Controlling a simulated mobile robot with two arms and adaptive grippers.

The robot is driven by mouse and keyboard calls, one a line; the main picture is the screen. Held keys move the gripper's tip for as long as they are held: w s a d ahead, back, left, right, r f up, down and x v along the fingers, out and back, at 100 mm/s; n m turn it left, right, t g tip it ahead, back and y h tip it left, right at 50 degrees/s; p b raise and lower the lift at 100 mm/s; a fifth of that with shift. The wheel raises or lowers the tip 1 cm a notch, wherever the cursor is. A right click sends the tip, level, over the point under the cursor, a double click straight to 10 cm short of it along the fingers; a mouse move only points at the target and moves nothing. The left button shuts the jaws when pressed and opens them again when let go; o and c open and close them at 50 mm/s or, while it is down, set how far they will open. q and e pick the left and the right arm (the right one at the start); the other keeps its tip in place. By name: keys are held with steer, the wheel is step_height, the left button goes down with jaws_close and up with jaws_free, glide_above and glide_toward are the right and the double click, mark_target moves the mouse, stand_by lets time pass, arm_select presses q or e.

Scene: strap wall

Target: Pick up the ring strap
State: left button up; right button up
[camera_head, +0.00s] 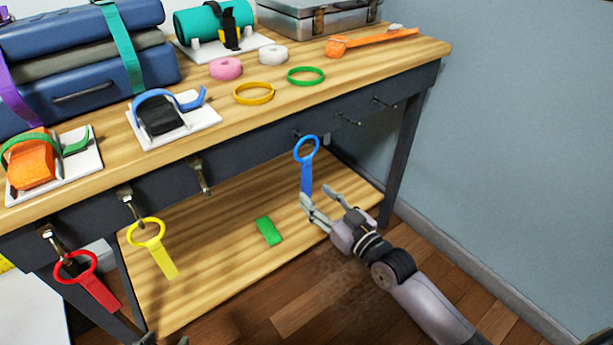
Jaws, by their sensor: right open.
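A blue ring strap (306,180) hangs from a hook on the table's dark front apron, ring up and tail down. A yellow ring strap (163,262) and a red ring strap (101,293) hang from hooks farther left. My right gripper (319,196) is open just below and right of the blue strap's tail. One finger overlaps the tail's lower end in the picture; I cannot tell whether they touch. Dark tips at the bottom edge look like my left gripper (163,341); the rest of it is cut off.
The wooden tabletop (375,75) holds strapped cases, buckle stands, a metal case (320,20) and several loose rings. A green block (269,231) lies on the lower shelf (215,285). A table leg (403,150) stands right of the blue strap. Empty hooks line the apron.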

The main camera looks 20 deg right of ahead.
mark_target(308, 188)
steer(key=b+x, duration=0.1)
steer(key=x, duration=0.4)
steer(key=shift+r, duration=0.1)
arm_select(q)
steer(key=w+d+r+t+h, duration=0.1)
steer(key=w+d+r+t, duration=0.1)
steer(key=w+r+t, duration=0.2)
steer(key=shift+w+r, duration=0.25)
steer(key=shift+w, duration=0.2)
arm_select(e)
steer(key=shift+c, duration=0.3)
steer(key=shift+s, duration=0.1)
jaws_close()
